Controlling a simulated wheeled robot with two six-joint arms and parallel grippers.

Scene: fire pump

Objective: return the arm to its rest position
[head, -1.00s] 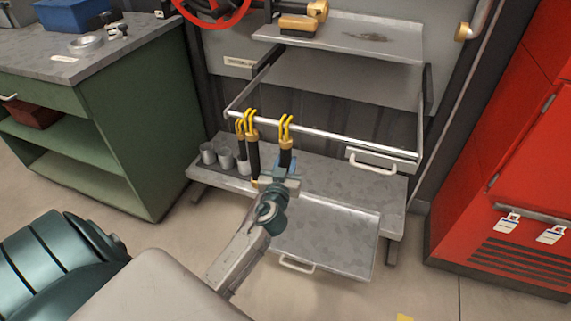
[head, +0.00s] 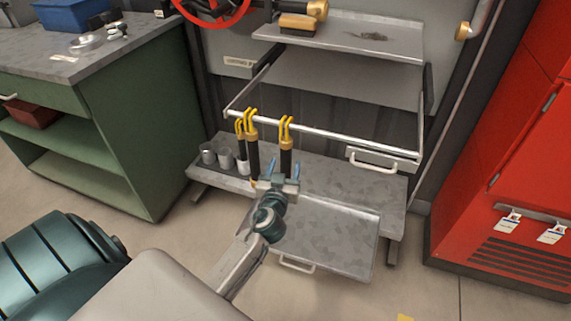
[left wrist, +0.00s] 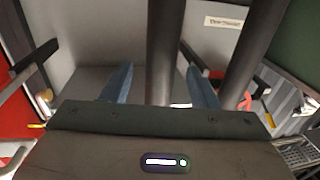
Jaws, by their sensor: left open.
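My left gripper (head: 283,170) is open in front of the rack, with its two blue fingers pointing up and apart. A tool with a yellow double hook and black handle (head: 286,158) hangs from the rail (head: 330,136) just behind the fingers. In the left wrist view the gripper (left wrist: 161,88) shows a dark cylinder (left wrist: 163,45) between its fingers; I cannot tell if they touch. A second dark cylinder (left wrist: 256,50) stands to the right there. Two more hooked tools (head: 252,155) hang to the left in the head view. My right gripper is not in view.
A grey bench (head: 330,185) with metal cups (head: 226,159) lies under the rail. A lower tray (head: 330,240) sticks out in front. A green cabinet (head: 125,150) stands left, a red cabinet (head: 530,180) right. The floor between is mostly clear.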

